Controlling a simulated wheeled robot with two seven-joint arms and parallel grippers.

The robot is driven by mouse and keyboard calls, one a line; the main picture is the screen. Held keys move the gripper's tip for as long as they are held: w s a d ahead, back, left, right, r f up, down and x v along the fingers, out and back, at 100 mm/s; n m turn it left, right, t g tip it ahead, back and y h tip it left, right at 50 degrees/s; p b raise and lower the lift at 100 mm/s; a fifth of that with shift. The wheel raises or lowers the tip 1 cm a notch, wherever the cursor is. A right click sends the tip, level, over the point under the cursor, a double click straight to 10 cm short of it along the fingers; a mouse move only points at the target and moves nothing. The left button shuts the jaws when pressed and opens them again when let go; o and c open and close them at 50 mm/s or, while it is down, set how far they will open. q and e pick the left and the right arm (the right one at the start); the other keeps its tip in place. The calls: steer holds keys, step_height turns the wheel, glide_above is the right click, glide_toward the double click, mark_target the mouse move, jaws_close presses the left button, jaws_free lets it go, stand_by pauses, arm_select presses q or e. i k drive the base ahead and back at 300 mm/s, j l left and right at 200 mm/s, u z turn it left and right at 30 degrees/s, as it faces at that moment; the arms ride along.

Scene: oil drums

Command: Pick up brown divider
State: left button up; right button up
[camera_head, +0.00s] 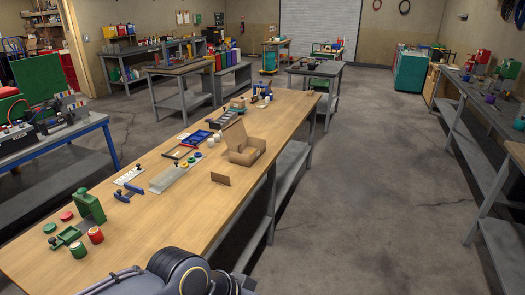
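A small brown divider (220,179) stands on the long wooden table (180,222), near its right edge. It looks like a short, thin upright panel. An open cardboard box (246,155) with a raised flap sits just beyond it. Neither of my grippers shows; only a dark grey rounded part, which appears to be mine, is at the bottom edge. Nothing hides the divider.
A grey strip (171,178), a blue tray (195,137) and a blue-handled tool (129,191) lie left of the divider. The tabletop right of these is bare.

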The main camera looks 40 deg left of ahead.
mark_target(221, 179)
steer(key=i+j+u, duration=0.1)
steer(key=i+u, duration=0.4)
steer(key=i, duration=0.3)
steer(key=i+l+u, duration=0.2)
steer(key=i+u, duration=0.3)
steer(key=i, duration=0.25)
steer(key=i+j+u, duration=0.1)
steer(key=i+u, duration=0.6)
steer(key=u, duration=0.15)
steer(key=i+l+u, duration=0.15)
steer(key=i+u, duration=0.15)
steer(key=u, duration=0.15)
